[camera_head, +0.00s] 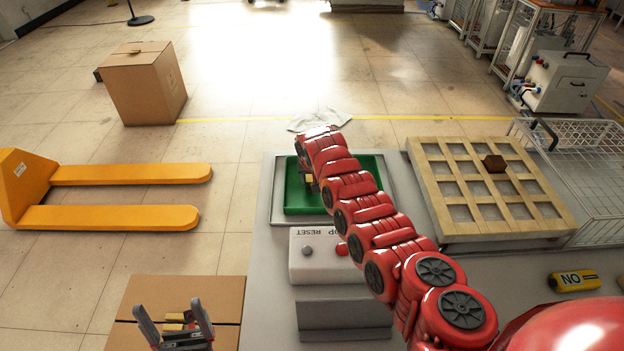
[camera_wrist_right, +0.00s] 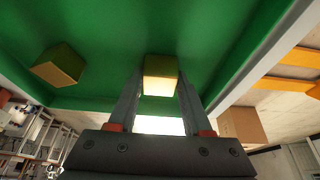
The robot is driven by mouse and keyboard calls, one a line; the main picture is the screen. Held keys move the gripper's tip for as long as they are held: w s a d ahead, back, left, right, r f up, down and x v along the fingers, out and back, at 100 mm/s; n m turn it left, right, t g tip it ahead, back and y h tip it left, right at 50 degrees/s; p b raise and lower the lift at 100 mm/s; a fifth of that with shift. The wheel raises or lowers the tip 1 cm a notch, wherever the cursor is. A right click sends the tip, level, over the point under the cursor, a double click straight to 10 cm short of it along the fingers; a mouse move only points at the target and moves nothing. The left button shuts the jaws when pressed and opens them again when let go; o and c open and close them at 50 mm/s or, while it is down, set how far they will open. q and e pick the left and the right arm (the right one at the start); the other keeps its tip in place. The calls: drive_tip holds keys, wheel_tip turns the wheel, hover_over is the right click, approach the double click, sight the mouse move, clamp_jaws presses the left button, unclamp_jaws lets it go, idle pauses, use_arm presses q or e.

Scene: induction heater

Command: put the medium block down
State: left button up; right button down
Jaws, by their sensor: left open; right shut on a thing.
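My right gripper (camera_wrist_right: 158,95) is shut on a small yellow-brown block (camera_wrist_right: 161,76), taken to be the medium block, over the green tray (camera_wrist_right: 110,30). I cannot tell whether this block touches the tray floor. A second brown block (camera_wrist_right: 57,66) is in the tray, apart from the gripper. My left gripper (camera_head: 175,318) is open, low at the left, above a cardboard box.
A wooden grid rack (camera_head: 450,200) holds a dark brown block (camera_head: 495,163). A control box (camera_head: 310,270) with buttons stands in front of the tray. A cardboard box (camera_head: 225,295) is under my left gripper.

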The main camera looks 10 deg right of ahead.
drive_tip(key=shift+c, duration=1.7)
unclamp_jaws()
drive_tip(key=shift+f, duration=0.1)
drive_tip(key=shift+r+p, duration=0.3)
drive_tip(key=shift+s+r, duration=0.15)
drive_tip(key=shift+r, duration=0.05)
drive_tip(key=b+v, duration=0.2)
drive_tip(key=v, duration=0.9)
drive_tip(key=shift+r, duration=0.15)
drive_tip(key=shift+a, duration=0.1)
drive_tip(key=shift+a, duration=0.1)
